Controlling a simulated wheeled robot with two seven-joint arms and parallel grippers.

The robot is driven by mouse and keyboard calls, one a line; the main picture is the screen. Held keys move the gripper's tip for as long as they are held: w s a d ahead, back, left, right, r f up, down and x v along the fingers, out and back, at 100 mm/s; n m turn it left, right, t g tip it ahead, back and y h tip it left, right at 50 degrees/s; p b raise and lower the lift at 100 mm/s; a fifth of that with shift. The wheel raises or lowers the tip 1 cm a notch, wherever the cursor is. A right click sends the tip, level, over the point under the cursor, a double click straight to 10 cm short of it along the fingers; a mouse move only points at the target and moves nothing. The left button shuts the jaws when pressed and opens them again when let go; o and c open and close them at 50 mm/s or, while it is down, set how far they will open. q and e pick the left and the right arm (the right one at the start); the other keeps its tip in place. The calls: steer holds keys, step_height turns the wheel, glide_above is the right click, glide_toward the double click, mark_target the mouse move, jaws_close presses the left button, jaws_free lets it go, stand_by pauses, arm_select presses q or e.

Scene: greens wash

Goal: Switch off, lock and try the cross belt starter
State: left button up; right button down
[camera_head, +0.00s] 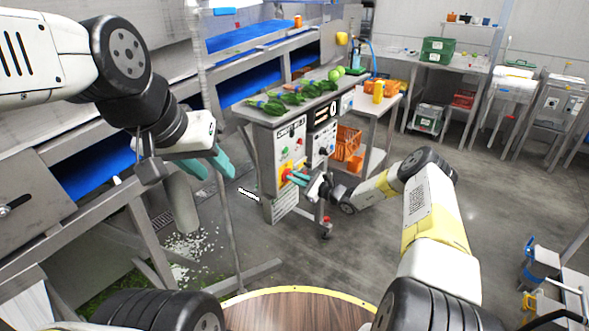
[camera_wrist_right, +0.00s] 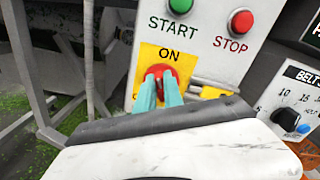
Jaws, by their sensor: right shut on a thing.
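The cross belt starter (camera_head: 290,141) is a grey panel on the front of a metal cabinet. It has a green START button (camera_wrist_right: 187,6), a red STOP button (camera_wrist_right: 242,21) and a red rotary switch (camera_wrist_right: 160,72) on a yellow plate under the word ON. My right gripper (camera_head: 297,179) is shut on the red switch; its teal fingers (camera_wrist_right: 160,92) also show in the right wrist view and partly hide the knob. A yellow bar-like part (camera_wrist_right: 212,87) sits right of the switch. My left gripper (camera_head: 211,165) is empty and open, left of the cabinet.
Leafy greens (camera_head: 290,97) lie on the cabinet top. Blue conveyor belts (camera_head: 250,86) run behind.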

steer(key=n, duration=0.8)
steer(key=f+n, duration=0.1)
steer(key=n, duration=0.3)
steer(key=shift+s+a+n, duration=0.2)
steer(key=shift+s+n, duration=0.1)
stand_by(0.4)
steer(key=c, duration=1.5)
jaws_free()
steer(key=shift+d, duration=0.15)
steer(key=v, duration=0.7)
steer(key=shift+s+d, duration=0.2)
steer(key=shift+s, duration=0.05)
